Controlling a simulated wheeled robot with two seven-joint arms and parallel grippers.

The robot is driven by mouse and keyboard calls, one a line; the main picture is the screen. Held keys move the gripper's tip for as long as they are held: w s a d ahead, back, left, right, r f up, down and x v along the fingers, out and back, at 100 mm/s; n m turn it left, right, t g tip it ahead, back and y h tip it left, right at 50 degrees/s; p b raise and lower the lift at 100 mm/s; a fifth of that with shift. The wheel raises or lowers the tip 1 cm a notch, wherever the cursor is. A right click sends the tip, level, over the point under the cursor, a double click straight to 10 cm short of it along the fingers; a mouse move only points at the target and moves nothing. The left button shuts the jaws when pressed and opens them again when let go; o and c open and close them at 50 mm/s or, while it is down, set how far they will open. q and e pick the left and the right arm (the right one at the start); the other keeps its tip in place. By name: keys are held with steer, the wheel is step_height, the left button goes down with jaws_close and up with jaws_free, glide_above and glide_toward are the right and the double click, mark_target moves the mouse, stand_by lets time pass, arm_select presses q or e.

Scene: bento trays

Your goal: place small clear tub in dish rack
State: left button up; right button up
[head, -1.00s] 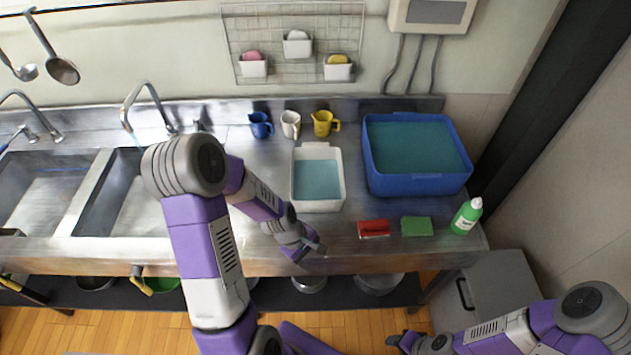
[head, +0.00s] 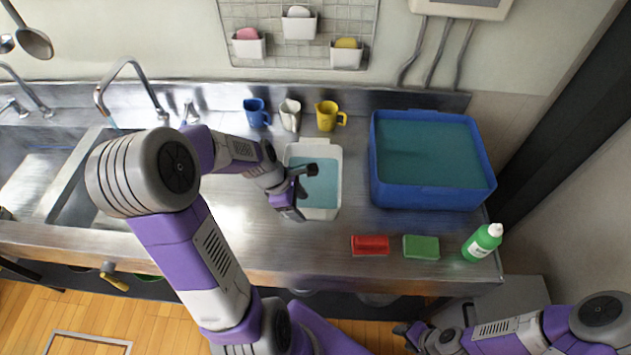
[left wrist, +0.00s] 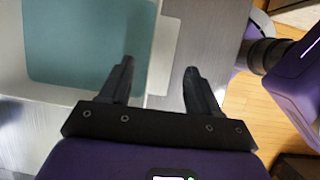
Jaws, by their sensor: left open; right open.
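A small white tub (head: 336,180) holding blue-green liquid stands on the steel counter, left of a larger blue basin. It also shows in the left wrist view (left wrist: 162,50). I cannot tell whether it is the small clear tub. I see no dish rack. My left gripper (head: 306,193) is open over the tub's near part in the head view. In the left wrist view the open left gripper (left wrist: 160,70) has one finger over the liquid and the other outside the wall; contact cannot be told. My right gripper (head: 405,333) is open and empty, low in front of the counter.
The blue basin (head: 378,190) stands right of the tub. A red block (head: 370,245), a green sponge (head: 421,247) and a green bottle (head: 482,243) lie or stand near the front edge. A blue (head: 255,113), a white (head: 290,116) and a yellow jug (head: 328,116) stand behind.

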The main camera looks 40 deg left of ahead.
mark_target(306, 212)
arm_select(q)
steer(key=shift+s+d+f, duration=0.1)
steer(key=shift+d+f, duration=0.2)
steer(key=shift+f, duration=0.6)
steer(key=b+x, duration=0.1)
steer(key=x, duration=0.3)
steer(key=shift+w+d+f+b, duration=0.1)
steer(key=shift+w+f+b, duration=0.1)
steer(key=shift+b, duration=0.1)
steer(key=shift+r, duration=0.1)
steer(key=shift+w, duration=0.1)
jaws_close()
